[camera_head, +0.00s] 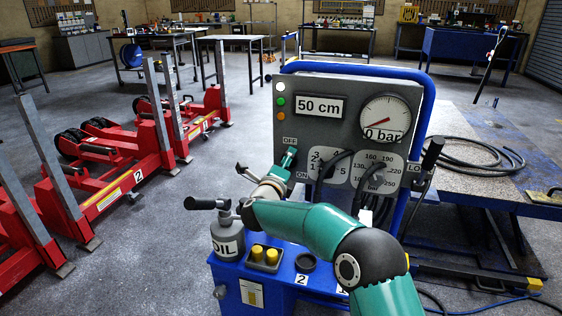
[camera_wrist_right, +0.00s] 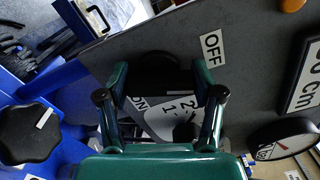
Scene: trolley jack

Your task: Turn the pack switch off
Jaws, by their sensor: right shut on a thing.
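The grey control panel (camera_head: 340,108) stands on the blue hydraulic pack (camera_head: 230,277). The pack switch is at its left side, between the OFF label (camera_head: 289,141) and the ON label; my gripper hides it in the head view. In the right wrist view the OFF label (camera_wrist_right: 212,49) also shows, and the dark switch (camera_wrist_right: 160,72) sits between my fingers. My right gripper (camera_head: 287,160) is at the panel, shut on the switch; it fills the middle of the wrist view (camera_wrist_right: 160,80). Which way the switch points is hard to tell. My left gripper is out of view.
The panel has a 50 cm display (camera_head: 319,107), a round gauge (camera_head: 386,121) and black levers to the right of the switch. A grey OIL can (camera_head: 228,238) stands below. A blue tube frame (camera_head: 427,90) edges the panel. Red lift stands (camera_head: 105,185) are at left.

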